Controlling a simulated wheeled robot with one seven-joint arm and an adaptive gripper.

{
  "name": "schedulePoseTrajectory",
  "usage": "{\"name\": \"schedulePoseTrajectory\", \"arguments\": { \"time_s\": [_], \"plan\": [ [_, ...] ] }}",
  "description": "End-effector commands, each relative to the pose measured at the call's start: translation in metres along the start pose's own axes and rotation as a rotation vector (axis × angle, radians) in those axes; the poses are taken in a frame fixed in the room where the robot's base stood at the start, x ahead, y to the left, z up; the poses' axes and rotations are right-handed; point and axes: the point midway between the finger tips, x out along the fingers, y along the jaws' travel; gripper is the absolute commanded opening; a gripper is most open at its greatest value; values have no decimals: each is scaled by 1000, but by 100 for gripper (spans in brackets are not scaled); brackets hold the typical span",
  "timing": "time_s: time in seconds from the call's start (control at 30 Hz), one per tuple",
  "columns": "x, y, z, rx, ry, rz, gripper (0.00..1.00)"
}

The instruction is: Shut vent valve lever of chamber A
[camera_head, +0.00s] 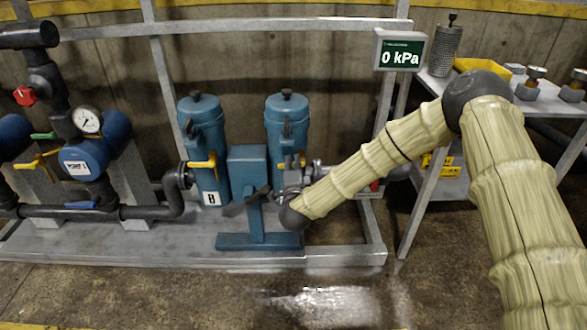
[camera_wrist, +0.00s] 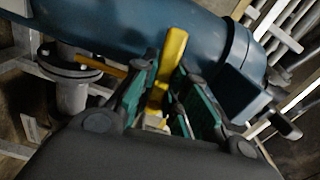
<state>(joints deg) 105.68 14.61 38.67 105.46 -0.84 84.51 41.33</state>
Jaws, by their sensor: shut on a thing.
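Chamber A, a blue cylinder (camera_head: 287,118), stands right of a second blue cylinder marked B (camera_head: 203,135) in the head view. My gripper (camera_wrist: 163,82) is shut on a yellow lever (camera_wrist: 173,52) in the wrist view, with green-and-black fingers on both sides of it. The blue body of the chamber (camera_wrist: 130,28) lies just behind the lever. In the head view my gripper (camera_head: 291,188) is low in front of chamber A, partly hidden by my arm. A little yellow shows beside it, but the lever's full angle is unclear there.
A blue stand (camera_head: 248,170) with a dark handle is close left of my gripper. A grey frame (camera_head: 330,258) surrounds the skid. A display (camera_head: 400,52) reads 0 kPa. A side table with parts stands at right. Another yellow bar (camera_wrist: 98,65) runs beside a pipe flange (camera_wrist: 72,72).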

Motion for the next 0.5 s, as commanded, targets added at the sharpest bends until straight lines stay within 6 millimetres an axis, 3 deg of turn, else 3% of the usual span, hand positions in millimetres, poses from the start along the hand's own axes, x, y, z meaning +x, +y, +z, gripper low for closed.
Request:
{"name": "schedulePoseTrajectory", "arguments": {
  "time_s": [0.5],
  "plan": [
    [0,-3,-1,151,1,1,0]
  ]
}}
